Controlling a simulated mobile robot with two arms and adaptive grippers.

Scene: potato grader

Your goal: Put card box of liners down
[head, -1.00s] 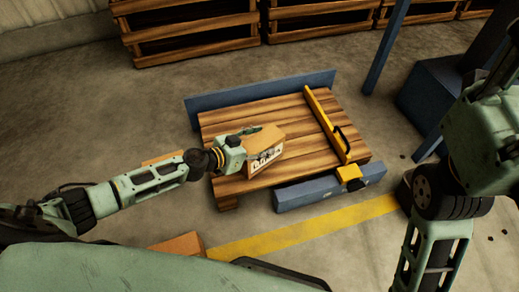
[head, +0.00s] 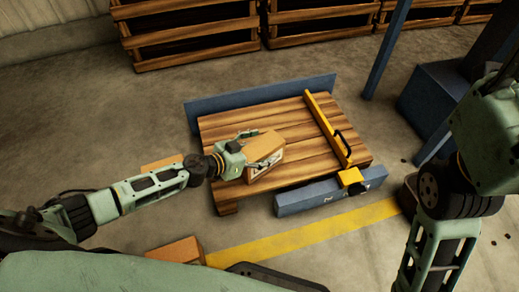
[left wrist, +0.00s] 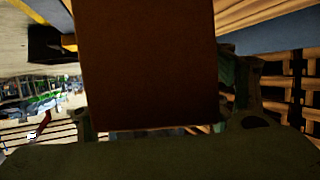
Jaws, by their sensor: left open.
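The card box of liners (head: 265,154) is a brown carton with a pale label on its near side. In the head view it is at the left part of the wooden pallet (head: 299,118) and looks to rest on its boards. My left gripper (head: 247,149) is open, with its fingers still around the box. In the left wrist view the box (left wrist: 150,65) fills the middle, between the spread fingers. My right gripper is not in view; only my right arm shows at the right.
A yellow bar (head: 328,127) with a black handle lies across the pallet, right of the box. Blue rails (head: 260,97) stand behind and in front. Another carton (head: 180,249) is on the floor near my base. Wooden crates (head: 185,36) line the back.

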